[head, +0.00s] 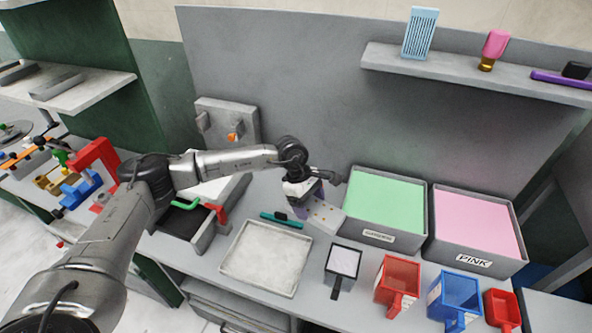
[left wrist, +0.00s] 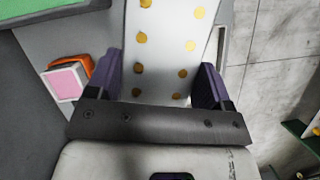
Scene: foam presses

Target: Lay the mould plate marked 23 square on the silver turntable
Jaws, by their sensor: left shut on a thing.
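My left gripper (head: 307,193) is above the bench, left of the green-filled bin. In the left wrist view its purple fingers (left wrist: 158,82) are closed on both sides of a pale plate (left wrist: 165,45) with gold dots. The same plate shows in the head view (head: 322,213), slanting down to the right from the gripper. No number can be read on it. A grey round disc (head: 14,132) at the far left is partly cut off; I cannot tell whether it is the silver turntable. My right gripper is not in view.
A shallow tray (head: 262,262) lies at the front, with a teal-handled tool (head: 281,220) behind it. Green (head: 385,200) and pink (head: 478,222) bins stand at the back right. A shelf (head: 470,72) overhangs the bins.

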